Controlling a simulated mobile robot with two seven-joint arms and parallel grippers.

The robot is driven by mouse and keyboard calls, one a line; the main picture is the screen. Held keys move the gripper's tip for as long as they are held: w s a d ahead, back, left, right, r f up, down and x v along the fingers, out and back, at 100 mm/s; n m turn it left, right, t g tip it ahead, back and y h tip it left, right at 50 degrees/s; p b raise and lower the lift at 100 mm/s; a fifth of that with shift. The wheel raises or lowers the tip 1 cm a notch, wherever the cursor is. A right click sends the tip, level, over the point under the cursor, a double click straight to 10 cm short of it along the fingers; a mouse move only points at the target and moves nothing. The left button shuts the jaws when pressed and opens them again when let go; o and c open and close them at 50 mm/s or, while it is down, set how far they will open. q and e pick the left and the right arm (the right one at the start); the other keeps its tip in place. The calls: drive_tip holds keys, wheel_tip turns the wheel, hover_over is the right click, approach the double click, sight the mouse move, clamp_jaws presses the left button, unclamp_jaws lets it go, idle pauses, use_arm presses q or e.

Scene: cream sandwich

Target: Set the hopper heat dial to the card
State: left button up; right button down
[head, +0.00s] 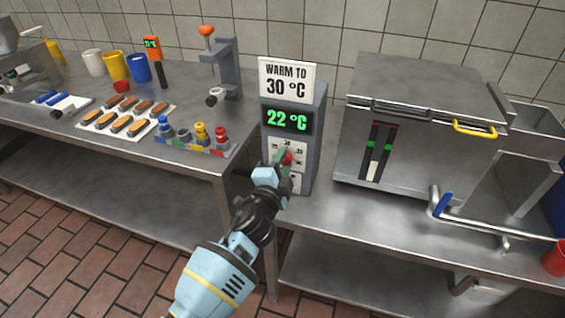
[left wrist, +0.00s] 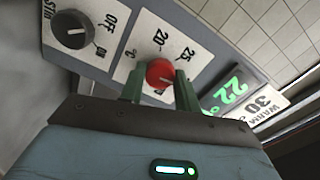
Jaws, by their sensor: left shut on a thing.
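The card (head: 287,80) on top of the control box reads "WARM TO 30 °C". The display (head: 287,120) below it shows 22 °C in green, and it also shows in the left wrist view (left wrist: 231,93). The red heat dial (left wrist: 160,73) sits on a white scale plate with marks such as 20 and 25. In the head view the dial (head: 288,157) is partly covered by my gripper. My left gripper (left wrist: 158,88) is shut on the red dial, with one green finger on each side. My right gripper is in neither view.
A black OFF switch knob (left wrist: 73,30) sits beside the dial. The steel hopper (head: 420,130) with a yellow handle stands right of the control box (head: 308,140). On the left table are a tray of filled bars (head: 127,118), colored nozzles, cups and a press.

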use_arm(q)
drive_tip(key=shift+m, duration=0.6)
drive_tip(key=o, duration=1)
drive_tip(key=shift+s+a, duration=0.2)
drive_tip(key=shift+s, duration=0.3)
drive_tip(key=p+v, duration=0.1)
drive_tip(key=v, duration=0.5)
drive_tip(key=shift+s+a, duration=0.1)
drive_tip(key=shift+s, duration=0.3)
